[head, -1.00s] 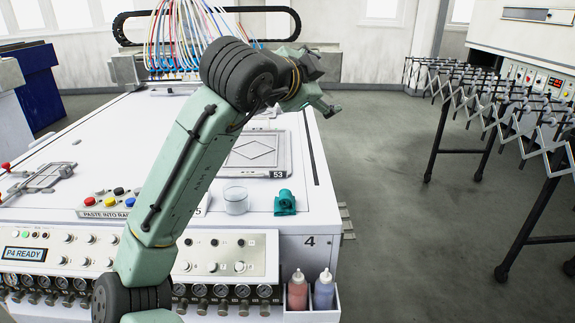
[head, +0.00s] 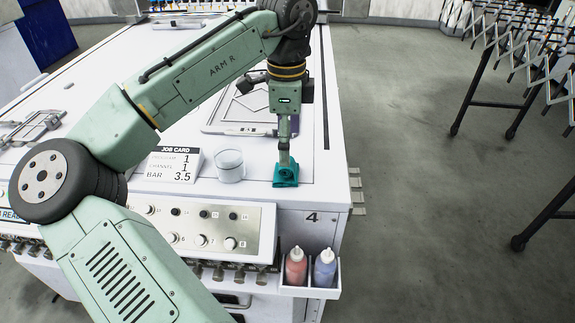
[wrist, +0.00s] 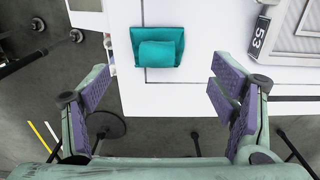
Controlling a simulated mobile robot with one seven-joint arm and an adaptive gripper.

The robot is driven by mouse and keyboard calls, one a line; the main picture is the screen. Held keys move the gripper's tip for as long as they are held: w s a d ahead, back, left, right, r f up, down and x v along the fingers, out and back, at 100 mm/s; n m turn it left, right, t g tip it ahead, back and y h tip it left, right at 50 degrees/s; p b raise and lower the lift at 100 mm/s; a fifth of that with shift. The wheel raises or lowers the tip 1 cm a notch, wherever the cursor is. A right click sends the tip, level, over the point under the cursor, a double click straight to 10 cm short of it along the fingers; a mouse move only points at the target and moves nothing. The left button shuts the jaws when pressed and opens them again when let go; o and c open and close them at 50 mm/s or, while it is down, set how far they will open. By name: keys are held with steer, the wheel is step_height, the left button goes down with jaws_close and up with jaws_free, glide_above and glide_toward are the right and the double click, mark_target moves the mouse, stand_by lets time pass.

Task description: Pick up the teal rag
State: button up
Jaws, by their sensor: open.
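The teal rag (head: 286,176) lies folded on the white machine top, near its front right corner. My gripper (head: 285,158) points down just above and behind the rag in the head view, covering part of it. In the wrist view the rag (wrist: 157,48) shows whole, ahead of the fingers and between their lines.
A clear glass beaker (head: 229,166) stands left of the rag, beside the job card (head: 175,164). A framed plate (head: 240,112) lies behind. Two bottles (head: 310,268) sit in a holder on the machine's front. Open floor and folding racks (head: 520,50) are to the right.

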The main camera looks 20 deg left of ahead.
mark_target(286, 169)
step_height(286, 169, down, 7)
steer(key=shift+s+r+p, duration=0.15)
steer(key=shift+r+p, duration=0.05)
steer(key=shift+p, duration=0.55)
steer(key=shift+c, duration=0.2)
steer(key=c, duration=1.2)
